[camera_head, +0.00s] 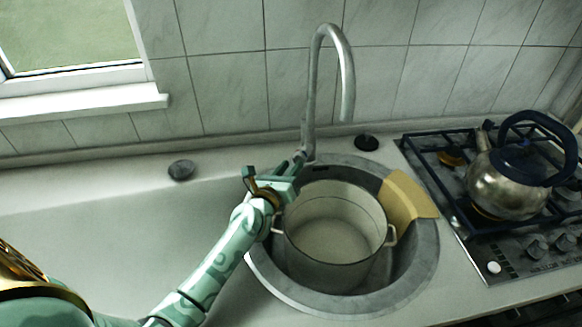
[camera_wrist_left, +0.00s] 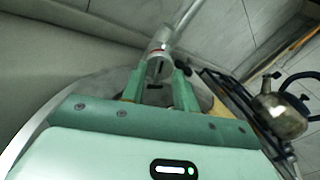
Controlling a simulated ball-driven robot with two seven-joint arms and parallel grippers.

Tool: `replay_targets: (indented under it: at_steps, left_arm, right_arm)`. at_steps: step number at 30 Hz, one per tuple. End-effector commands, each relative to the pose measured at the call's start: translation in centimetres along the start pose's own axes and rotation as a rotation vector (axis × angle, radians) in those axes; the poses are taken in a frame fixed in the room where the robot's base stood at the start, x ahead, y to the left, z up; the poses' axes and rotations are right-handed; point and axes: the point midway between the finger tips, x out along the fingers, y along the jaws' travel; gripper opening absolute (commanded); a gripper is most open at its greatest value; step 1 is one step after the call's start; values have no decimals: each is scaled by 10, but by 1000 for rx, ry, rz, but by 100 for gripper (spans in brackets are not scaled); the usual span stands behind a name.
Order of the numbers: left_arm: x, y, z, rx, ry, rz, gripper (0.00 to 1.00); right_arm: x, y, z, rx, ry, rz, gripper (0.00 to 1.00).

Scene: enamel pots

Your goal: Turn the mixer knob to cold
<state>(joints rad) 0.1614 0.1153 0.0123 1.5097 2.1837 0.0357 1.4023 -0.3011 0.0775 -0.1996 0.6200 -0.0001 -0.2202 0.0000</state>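The mixer tap (camera_head: 309,105) stands behind the sink, its tall spout curving over to the right. In the head view its base and knob are mostly hidden by my left gripper (camera_head: 296,162). In the left wrist view the mixer's grey body (camera_wrist_left: 160,48) carries a small red mark and lies straight ahead, between and just beyond the fingertips of my left gripper (camera_wrist_left: 160,72). The green fingers are apart, with a visible gap to either side of the mixer. I cannot tell whether a finger touches the knob. My right gripper does not show.
The round grey sink (camera_head: 425,262) holds a large enamel pot (camera_head: 330,240), close beside my left arm. A yellow board (camera_head: 405,203) lies over the sink's right edge. A kettle (camera_head: 508,180) stands on the hob (camera_head: 470,230) at right. The counter at left is mostly clear.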

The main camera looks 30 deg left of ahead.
Motion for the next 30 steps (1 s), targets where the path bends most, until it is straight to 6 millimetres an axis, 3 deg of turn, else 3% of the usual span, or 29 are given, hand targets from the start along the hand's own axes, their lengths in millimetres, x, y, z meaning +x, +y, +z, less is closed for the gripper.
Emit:
replay_targets:
  at_steps: [11,12,15,30]
  left_arm:
    - [10,0,0,0,0,0,30]
    - [10,0,0,0,0,0,27]
    - [10,0,0,0,0,0,0]
    - [10,0,0,74,0,1,0]
  right_arm:
    - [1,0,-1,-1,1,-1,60]
    - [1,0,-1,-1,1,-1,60]
    - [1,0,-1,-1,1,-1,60]
    - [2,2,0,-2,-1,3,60]
